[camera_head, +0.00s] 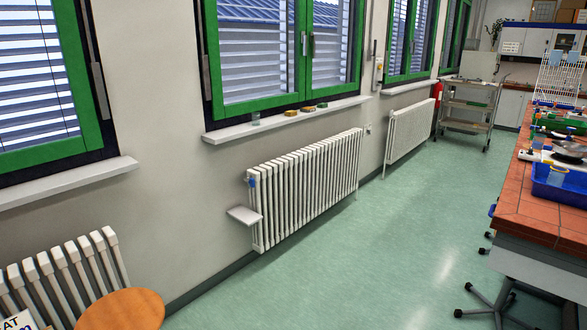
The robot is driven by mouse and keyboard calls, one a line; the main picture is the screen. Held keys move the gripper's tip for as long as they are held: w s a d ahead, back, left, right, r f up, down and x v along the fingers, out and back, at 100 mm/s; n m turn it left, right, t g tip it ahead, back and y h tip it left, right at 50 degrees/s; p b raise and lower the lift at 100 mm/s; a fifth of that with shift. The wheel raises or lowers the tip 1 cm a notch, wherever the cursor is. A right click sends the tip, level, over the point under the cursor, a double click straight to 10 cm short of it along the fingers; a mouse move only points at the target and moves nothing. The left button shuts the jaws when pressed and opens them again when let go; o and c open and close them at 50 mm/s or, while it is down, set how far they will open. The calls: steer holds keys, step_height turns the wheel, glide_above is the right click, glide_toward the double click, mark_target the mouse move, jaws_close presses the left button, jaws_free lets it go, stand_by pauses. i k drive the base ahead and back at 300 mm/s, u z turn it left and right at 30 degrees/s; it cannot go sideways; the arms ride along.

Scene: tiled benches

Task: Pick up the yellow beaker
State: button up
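I cannot make out a clear yellow beaker in this view. A small pale cup-like vessel (557,175) stands in or at the blue tray (575,193) on the tiled bench at the right edge; it is too small to tell its colour surely. Another small clear, greyish vessel (255,119) stands on the middle windowsill. My gripper is not in view.
The tiled bench (520,217) runs along the right, crowded with small lab items. Low flat yellowish and greenish objects (307,109) lie on the windowsill (240,129). Radiators (310,185) line the wall. A round wooden seat (122,310) is at bottom left. Green floor (360,255) lies clear between.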

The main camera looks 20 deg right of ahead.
mark_target(556, 174)
steer(key=z, duration=0.5)
steer(key=i, duration=0.8)
steer(key=z, duration=0.55)
steer(key=i, duration=0.55)
steer(key=z, duration=0.2)
